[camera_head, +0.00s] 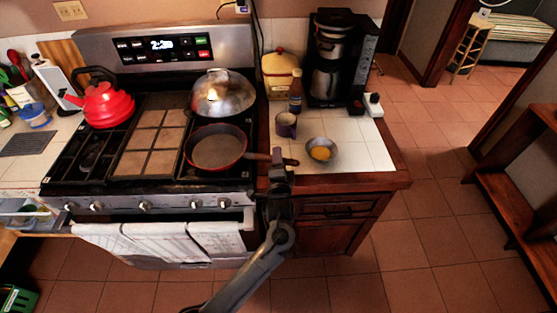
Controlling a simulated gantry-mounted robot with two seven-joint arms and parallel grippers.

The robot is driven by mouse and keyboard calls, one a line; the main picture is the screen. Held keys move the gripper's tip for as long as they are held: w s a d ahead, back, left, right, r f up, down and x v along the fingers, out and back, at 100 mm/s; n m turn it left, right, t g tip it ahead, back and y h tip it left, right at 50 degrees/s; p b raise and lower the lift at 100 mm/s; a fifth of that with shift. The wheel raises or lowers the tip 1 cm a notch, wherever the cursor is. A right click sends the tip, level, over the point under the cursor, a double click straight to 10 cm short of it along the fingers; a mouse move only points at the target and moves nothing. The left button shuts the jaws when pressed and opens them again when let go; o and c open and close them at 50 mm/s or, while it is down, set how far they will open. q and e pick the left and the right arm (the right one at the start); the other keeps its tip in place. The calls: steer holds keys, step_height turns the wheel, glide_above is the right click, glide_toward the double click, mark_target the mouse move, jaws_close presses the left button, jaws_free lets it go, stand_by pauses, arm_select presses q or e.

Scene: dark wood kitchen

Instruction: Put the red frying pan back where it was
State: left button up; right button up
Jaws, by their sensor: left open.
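The red frying pan (216,149) sits on the front right burner of the stove. Its dark inside faces up, and its handle points right, over the stove's edge toward the counter. My left gripper (278,168) is open at the handle, near its outer end. It partly covers the handle, and I cannot tell whether the fingers touch it. My right gripper is not in view.
A domed metal lid or wok (221,94) stands behind the pan, and a red kettle (105,104) is at the back left. On the tiled counter (362,160) are a small metal bowl (331,153), a cup (286,124), a bottle (295,92) and a coffee maker (333,60).

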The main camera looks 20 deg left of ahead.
arm_select(q)
steer(key=shift+r, duration=0.45)
steer(key=f+p+v, duration=0.1)
steer(key=p+v, duration=0.1)
steer(key=v, duration=1)
steer(key=s+f+n+g+h, duration=0.5)
steer(key=s+f+h, duration=0.2)
steer(key=s, duration=0.5)
steer(key=s+a+n+g, duration=0.3)
steer(key=s+g, duration=0.4)
steer(key=s, duration=1)
steer(key=shift+s+n+h, duration=0.15)
steer(key=shift+n+h, duration=0.25)
steer(key=shift+n, duration=0.2)
step_height(320, 180, up, 30)
steer(key=p, duration=2.9)
steer(key=shift+f+p, duration=0.2)
steer(key=shift+p, duration=0.15)
